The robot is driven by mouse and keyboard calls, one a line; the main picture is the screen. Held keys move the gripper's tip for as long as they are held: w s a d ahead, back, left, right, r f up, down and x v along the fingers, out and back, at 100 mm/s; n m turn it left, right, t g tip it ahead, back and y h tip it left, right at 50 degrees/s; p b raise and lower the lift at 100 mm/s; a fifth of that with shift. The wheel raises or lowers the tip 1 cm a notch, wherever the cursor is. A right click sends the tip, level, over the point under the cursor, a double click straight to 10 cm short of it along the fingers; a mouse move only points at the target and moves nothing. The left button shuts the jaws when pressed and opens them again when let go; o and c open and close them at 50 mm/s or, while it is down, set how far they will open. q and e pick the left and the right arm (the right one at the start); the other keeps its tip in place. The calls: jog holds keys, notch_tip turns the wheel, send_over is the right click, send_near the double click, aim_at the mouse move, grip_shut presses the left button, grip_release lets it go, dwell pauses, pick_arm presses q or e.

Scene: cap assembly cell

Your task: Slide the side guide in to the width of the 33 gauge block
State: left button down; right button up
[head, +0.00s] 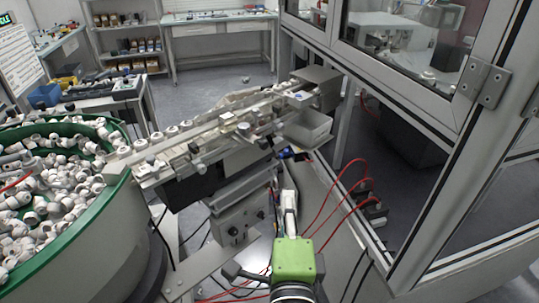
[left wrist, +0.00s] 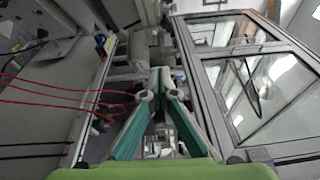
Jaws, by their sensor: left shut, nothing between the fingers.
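My left gripper (head: 288,197) points away from the camera below the right part of the conveyor track. It is shut and empty; its teal fingers (left wrist: 158,76) meet at their tips in the left wrist view. The conveyor track (head: 165,147) runs from the green bowl up to the right, with white caps on it. A metal side guide rail (head: 222,137) with clamps and knobs runs along its near side. The gripper is apart from the guide. I cannot pick out the 33 gauge block. My right gripper is not in view.
A green-rimmed bowl (head: 118,193) full of white caps stands at left. A grey bin (head: 304,128) hangs by the track's right end. Red hoses (head: 330,190) loop right of my gripper. A framed glass enclosure (head: 410,130) stands at right. Open floor (head: 215,92) lies behind the track.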

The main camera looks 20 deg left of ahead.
pick_arm(q)
jog(key=w+a+r+p, duration=0.1)
jog(key=w+a+p, duration=0.3)
jog(key=w+a, duration=0.3)
jog(key=w, duration=0.3)
jog(key=shift+w+a+r+p, duration=0.15)
jog(key=shift+w+r+p, duration=0.15)
jog(key=shift+w+r, duration=0.1)
